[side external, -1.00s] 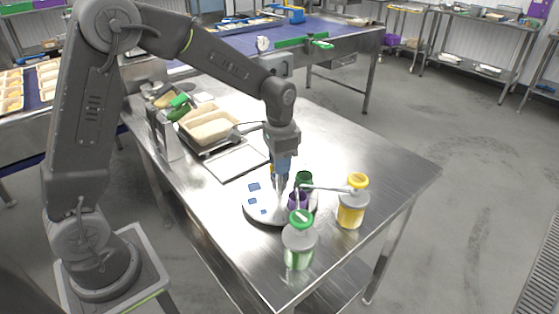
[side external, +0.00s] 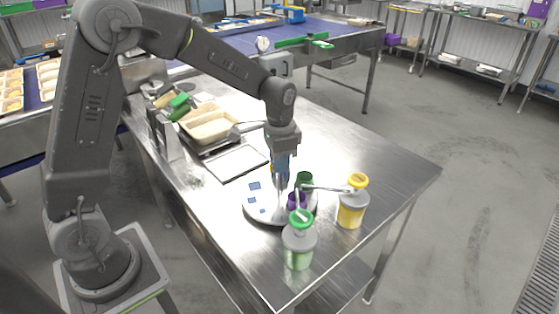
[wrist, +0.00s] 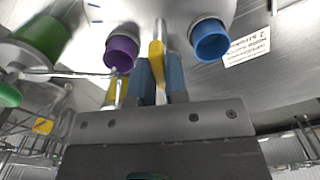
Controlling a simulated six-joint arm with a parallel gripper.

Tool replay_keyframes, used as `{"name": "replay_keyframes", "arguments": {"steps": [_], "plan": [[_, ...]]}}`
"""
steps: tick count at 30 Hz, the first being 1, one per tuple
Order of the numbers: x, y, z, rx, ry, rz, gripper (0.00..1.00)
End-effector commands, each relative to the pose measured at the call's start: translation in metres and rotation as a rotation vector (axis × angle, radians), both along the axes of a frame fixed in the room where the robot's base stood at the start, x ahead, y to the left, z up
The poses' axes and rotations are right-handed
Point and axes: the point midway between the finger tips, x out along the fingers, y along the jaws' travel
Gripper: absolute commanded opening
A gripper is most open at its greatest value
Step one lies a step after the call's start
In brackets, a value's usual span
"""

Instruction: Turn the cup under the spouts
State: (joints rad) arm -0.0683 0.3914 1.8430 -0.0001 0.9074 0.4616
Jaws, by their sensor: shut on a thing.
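A round pale turntable (side external: 258,213) with blue square marks lies on the steel table. A purple cup (side external: 296,202) and a dark green cup (side external: 304,178) stand on its right side. The wrist view shows the purple cup (wrist: 121,52) and a blue cup (wrist: 210,41). A green-topped bottle (side external: 299,250) and a yellow-topped bottle (side external: 351,211) stand beside the turntable, their spouts reaching over the cups. My gripper (side external: 280,205) points down over the turntable. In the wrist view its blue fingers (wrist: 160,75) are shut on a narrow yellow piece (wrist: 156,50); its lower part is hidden.
A flat pale panel (side external: 235,162) lies behind the turntable. The steel table (side external: 390,165) is clear at the right.

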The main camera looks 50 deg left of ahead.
Motion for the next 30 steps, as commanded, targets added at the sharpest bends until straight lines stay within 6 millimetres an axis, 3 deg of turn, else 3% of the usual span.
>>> {"name": "replay_keyframes", "arguments": {"steps": [30], "plan": [[0.0003,0.0,0.0009,0.0,-0.001,-0.484,0.0]]}}
